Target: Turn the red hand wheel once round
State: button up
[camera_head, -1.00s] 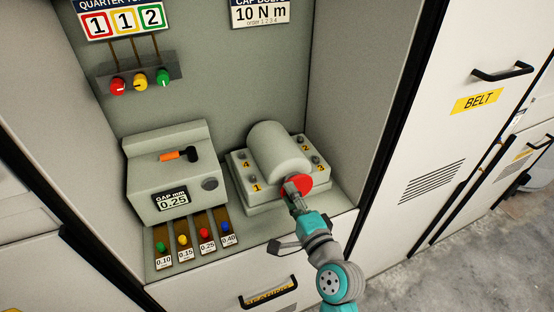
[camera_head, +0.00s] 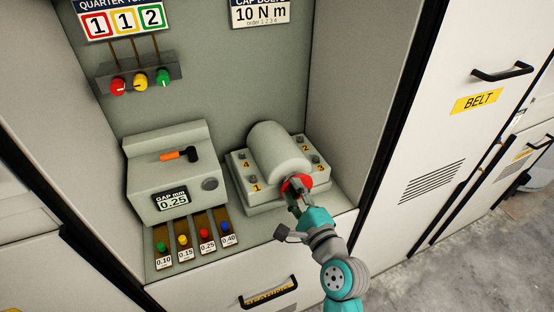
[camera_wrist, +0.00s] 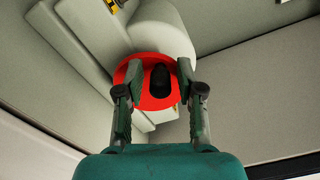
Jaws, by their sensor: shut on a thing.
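The red hand wheel (camera_head: 307,182) sits on the front end of a grey cylindrical housing (camera_head: 278,150). In the wrist view the wheel (camera_wrist: 147,103) is a red disc with a black knob (camera_wrist: 160,82) standing out from it. My gripper (camera_head: 293,193) is at the wheel and covers part of it. In the wrist view my gripper (camera_wrist: 161,84) has one finger on each side of the knob, shut on it. The exact contact between fingers and knob is hard to make out.
A grey gauge box (camera_head: 170,175) with an orange-handled tool on top stands to the left. Coloured gauge tabs (camera_head: 195,240) lie in front of it. Numbered bolts surround the housing. The cabinet's right side wall (camera_head: 375,110) is close to my arm.

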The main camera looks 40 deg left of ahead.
jog(key=shift+a+r, duration=0.1)
jog(key=shift+r, duration=0.1)
jog(key=shift+w+r+m, duration=0.1)
jog(key=shift+w+m, duration=0.05)
jog(key=shift+m, duration=0.45)
jog(key=shift+w+r+m, duration=0.1)
jog(key=shift+w+m, duration=0.05)
jog(key=shift+m, duration=0.45)
jog(key=shift+w+d+r+m, duration=0.1)
jog(key=shift+w+m, duration=0.05)
jog(key=shift+m, duration=0.45)
jog(key=shift+w+d+r+m, duration=0.1)
jog(key=shift+m, duration=0.5)
jog(key=shift+w+d+m, duration=0.1)
jog(key=shift+w+m, duration=0.25)
jog(key=shift+m, duration=0.85)
jog(key=shift+w+d+m, duration=0.15)
jog(key=shift+w+m, duration=0.15)
jog(key=shift+m, duration=0.9)
